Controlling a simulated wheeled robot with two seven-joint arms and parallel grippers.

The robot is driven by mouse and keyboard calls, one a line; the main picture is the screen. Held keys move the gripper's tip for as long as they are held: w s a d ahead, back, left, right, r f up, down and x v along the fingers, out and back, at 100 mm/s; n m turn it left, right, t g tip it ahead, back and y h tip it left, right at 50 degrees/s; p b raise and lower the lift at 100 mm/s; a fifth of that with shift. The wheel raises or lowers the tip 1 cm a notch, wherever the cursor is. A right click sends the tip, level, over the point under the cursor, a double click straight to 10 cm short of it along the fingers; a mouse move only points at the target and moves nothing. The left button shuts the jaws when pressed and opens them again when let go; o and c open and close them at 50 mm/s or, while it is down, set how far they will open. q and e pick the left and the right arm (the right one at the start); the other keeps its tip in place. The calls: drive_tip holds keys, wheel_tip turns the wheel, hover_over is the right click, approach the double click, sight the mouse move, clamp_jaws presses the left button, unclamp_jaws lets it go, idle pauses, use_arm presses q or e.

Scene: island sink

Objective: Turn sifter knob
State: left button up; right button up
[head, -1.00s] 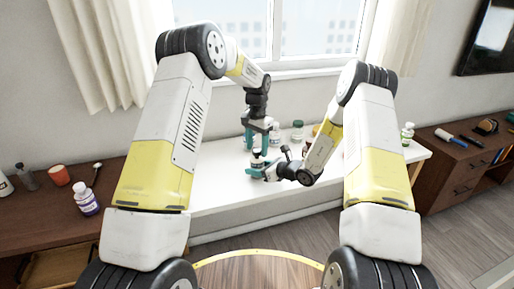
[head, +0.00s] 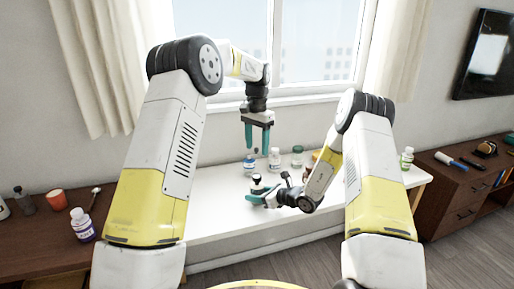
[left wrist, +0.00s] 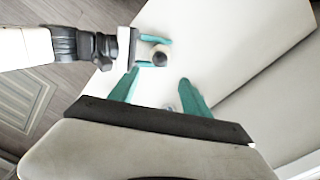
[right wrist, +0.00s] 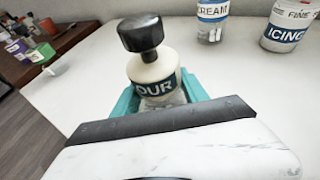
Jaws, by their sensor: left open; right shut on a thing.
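The sifter is a cream bottle with a dark blue label reading "OUR" (right wrist: 155,88) and a black knob (right wrist: 141,33) on a thin stem. In the head view the sifter (head: 256,181) stands upright over the white table. My right gripper (right wrist: 158,98) is shut around its body; its teal fingers also show in the left wrist view. My left gripper (head: 257,150) is open and empty, pointing down above the sifter, clear of the knob. In the left wrist view the knob (left wrist: 160,59) shows beyond the open fingers (left wrist: 159,80).
Several jars stand along the back of the white table, including one labelled "CREAM" (right wrist: 212,18) and one labelled "ICING" (right wrist: 287,28). A purple-labelled bottle (head: 82,225) is on the brown counter at left. The table front is clear.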

sight(257, 176)
idle(0.3)
use_arm(q)
wheel_tip(257, 176, down, 12)
drive_tip(key=n, duration=0.7)
idle(0.3)
drive_tip(key=shift+c, duration=0.3)
clamp_jaws()
drive_tip(key=m, duration=0.5)
drive_tip(key=shift+m, duration=0.3)
drive_tip(key=shift+o, duration=0.3)
unclamp_jaws()
